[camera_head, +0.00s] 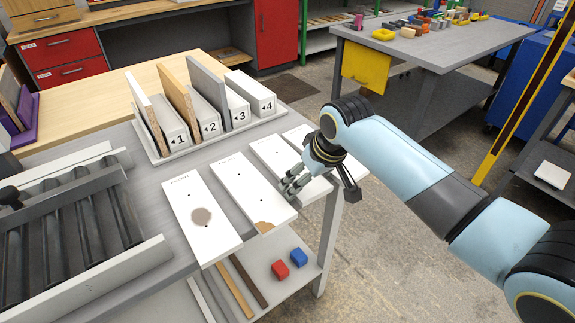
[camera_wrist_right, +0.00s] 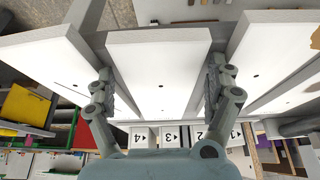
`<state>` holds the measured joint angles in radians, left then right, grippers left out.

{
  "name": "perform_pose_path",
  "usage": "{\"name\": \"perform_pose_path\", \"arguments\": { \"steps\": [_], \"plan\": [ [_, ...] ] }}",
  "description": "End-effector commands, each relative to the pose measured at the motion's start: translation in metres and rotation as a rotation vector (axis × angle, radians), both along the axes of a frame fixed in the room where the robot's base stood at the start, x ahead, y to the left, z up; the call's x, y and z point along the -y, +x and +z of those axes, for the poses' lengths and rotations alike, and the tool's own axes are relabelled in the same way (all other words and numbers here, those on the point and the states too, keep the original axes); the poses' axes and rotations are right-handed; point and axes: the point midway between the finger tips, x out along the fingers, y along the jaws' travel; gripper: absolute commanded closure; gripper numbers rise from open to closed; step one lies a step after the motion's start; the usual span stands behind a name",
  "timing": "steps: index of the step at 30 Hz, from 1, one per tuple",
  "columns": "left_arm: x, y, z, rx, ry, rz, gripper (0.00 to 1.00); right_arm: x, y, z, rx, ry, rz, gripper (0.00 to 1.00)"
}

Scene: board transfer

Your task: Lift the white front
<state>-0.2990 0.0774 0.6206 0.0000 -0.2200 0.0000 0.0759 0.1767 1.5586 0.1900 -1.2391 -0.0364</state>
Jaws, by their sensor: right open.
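Several white fronts lie side by side on the grey table. The leftmost front (camera_head: 180,200) has a round brown stain. The second front (camera_head: 238,180) has a brown patch at its near corner. The third front (camera_head: 268,152) looks plain, partly hidden by my right gripper (camera_head: 292,183). The fourth front (camera_head: 296,134) is partly behind my right arm. In the right wrist view, my right gripper (camera_wrist_right: 158,78) is open, with one finger at each long side of the third front (camera_wrist_right: 158,50). Finger contact is unclear. My left gripper is out of view.
A numbered rack (camera_head: 165,155) with upright boards stands behind the fronts. A roller tray (camera_head: 75,215) is at left. Open floor lies to the right.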

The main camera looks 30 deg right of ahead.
Motion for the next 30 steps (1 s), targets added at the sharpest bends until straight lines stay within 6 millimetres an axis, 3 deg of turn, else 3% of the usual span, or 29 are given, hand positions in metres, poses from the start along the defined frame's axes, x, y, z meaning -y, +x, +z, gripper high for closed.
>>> {"name": "perform_pose_path", "arguments": {
  "steps": [7, 18, 30],
  "plan": [
    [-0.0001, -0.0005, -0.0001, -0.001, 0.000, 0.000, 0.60, -0.0001, 0.0005, -0.0018, 0.000, 0.000, 0.000, 0.14],
    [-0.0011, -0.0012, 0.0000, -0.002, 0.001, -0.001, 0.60, 0.0001, 0.0005, -0.0016, 0.000, 0.000, 0.000, 0.62],
    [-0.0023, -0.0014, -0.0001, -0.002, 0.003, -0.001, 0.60, 0.0003, 0.0016, 0.0077, 0.003, 0.000, 0.000, 0.63]
  ]
}}
